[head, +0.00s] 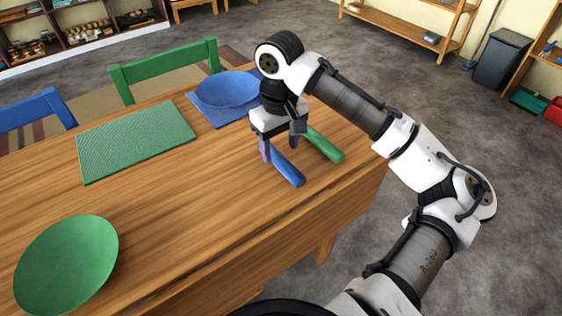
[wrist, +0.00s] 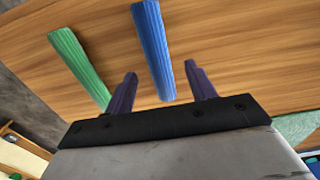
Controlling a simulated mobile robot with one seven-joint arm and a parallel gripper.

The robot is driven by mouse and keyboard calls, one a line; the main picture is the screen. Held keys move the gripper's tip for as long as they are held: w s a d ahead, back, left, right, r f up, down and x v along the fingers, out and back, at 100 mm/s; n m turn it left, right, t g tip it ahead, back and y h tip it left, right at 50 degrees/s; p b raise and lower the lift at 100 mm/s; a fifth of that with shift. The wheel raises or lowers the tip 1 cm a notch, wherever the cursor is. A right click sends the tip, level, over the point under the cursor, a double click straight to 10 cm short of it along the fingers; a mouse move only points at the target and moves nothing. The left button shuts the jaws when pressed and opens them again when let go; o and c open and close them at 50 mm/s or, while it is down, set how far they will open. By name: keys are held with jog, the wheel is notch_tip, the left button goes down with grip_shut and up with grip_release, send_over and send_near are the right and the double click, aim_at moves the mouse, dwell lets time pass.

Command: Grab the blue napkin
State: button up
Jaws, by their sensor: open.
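The blue napkin (head: 287,168) is a narrow rolled blue bar lying on the wooden table near its right end. My gripper (head: 279,148) points down over the napkin's far end and is open, with one purple finger to each side. In the wrist view the blue napkin (wrist: 152,42) runs between the two spread fingers of my gripper (wrist: 160,70), with wood showing on both sides of it. I cannot tell whether the fingertips are level with it. The gripper hides its far end in the head view.
A similar green roll (head: 325,145) lies close to the right. A blue bowl (head: 228,89) sits on a blue placemat (head: 212,117) behind. A green placemat (head: 136,140) and a green bowl (head: 66,262) are to the left. The table's middle (head: 190,195) is clear.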

aim_at(281, 158)
notch_tip(281, 158, down, 4)
jog(key=shift+d+r, duration=0.1)
jog(key=shift+r, duration=0.05)
jog(key=c, duration=1.1)
